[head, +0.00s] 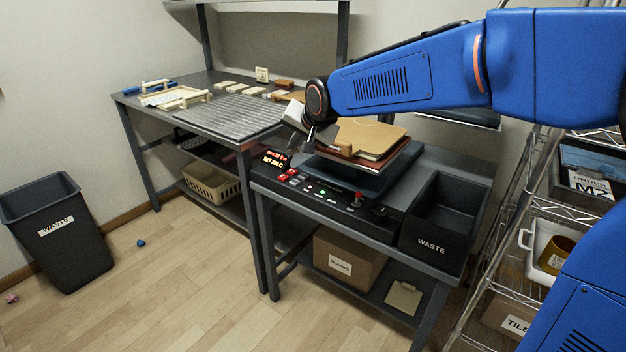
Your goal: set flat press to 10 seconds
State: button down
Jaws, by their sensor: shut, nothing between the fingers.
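The flat press (366,182) stands on the grey metal table at the centre right of the head view. Brown and tan boards (366,138) lie on top of it. Its black control panel (330,197) runs along the front, with red buttons, small lights and a red-topped switch. A display (275,157) with glowing red and orange characters sits at the panel's left end; its digits are too small to read surely. My gripper (306,148) is shut and empty, pointing down just right of the display, above the panel's left end. I cannot tell if it touches anything.
A black waste bin (437,222) stands at the press's right. A ribbed work table (216,112) with wooden frames and small blocks is behind left. A wire shelf (530,205) stands close at the right. A floor waste bin (60,240) is at far left.

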aim_at(297, 184)
dwell(0.3)
jog(key=shift+f, duration=4.4)
jog(key=shift+f, duration=0.9)
jog(key=shift+r, duration=0.9)
jog(key=shift+r, duration=0.1)
jog(key=shift+r, duration=2.4)
